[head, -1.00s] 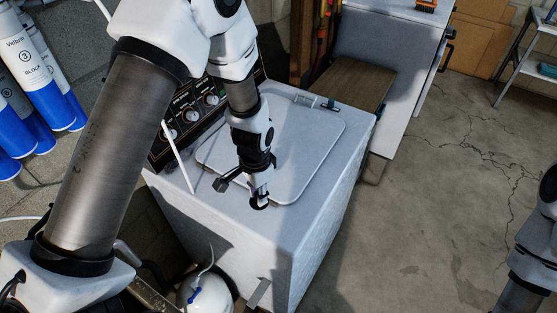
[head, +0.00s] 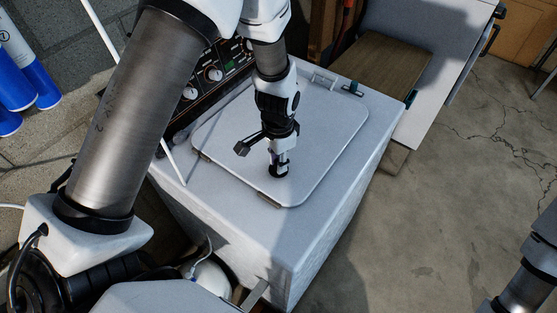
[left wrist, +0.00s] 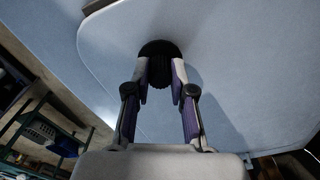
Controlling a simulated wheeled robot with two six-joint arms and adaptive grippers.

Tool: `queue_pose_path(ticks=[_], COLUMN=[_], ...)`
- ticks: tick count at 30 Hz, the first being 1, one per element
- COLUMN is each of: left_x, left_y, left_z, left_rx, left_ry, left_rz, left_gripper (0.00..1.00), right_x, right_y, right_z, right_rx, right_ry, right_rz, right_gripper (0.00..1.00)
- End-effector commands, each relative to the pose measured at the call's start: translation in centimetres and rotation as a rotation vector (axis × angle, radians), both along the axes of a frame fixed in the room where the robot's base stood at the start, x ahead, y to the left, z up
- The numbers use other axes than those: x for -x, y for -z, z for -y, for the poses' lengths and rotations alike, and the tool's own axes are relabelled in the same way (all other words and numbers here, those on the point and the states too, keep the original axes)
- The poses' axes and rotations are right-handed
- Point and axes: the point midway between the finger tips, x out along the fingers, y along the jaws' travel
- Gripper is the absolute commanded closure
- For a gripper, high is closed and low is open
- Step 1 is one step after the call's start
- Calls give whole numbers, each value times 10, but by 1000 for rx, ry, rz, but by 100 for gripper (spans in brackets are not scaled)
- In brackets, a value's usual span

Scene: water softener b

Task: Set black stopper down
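My left gripper (head: 278,162) points down over the near part of the white softener's lid (head: 320,120). Its fingers are shut on the black stopper (head: 278,171). In the left wrist view the stopper (left wrist: 159,74) shows as a dark round head with a ribbed stem between the two fingertips (left wrist: 160,82). The stopper is at or just above the lid's surface; I cannot tell whether it touches. My right gripper is out of view; only part of the right arm shows at the lower right.
The lid around the gripper is bare. A control panel (head: 215,80) with knobs stands at the back left of the softener. A thin white rod (head: 105,35) leans on the left. A wooden board (head: 380,70) lies behind. Blue-and-white cylinders (head: 40,80) stand at far left.

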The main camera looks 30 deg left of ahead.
Motion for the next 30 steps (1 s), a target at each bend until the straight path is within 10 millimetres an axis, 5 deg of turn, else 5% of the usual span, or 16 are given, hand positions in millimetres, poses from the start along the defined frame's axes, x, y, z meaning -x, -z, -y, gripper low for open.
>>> queue_pose_path(ticks=[1, 3, 14, 30], left_x=[0, 0, 0, -1], left_y=[1, 1, -4, -115], left_z=[0, 0, 0, 0], left_rx=[0, 0, 1, 0], left_ry=[0, 0, 0, 0], left_rz=[0, 0, 1, 2], left_gripper=[70, 52, 52, 52], right_x=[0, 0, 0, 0], right_y=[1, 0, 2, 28], right_z=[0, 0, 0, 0], right_rx=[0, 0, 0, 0], right_ry=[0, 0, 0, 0], right_rz=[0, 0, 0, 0], right_gripper=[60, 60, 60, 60])
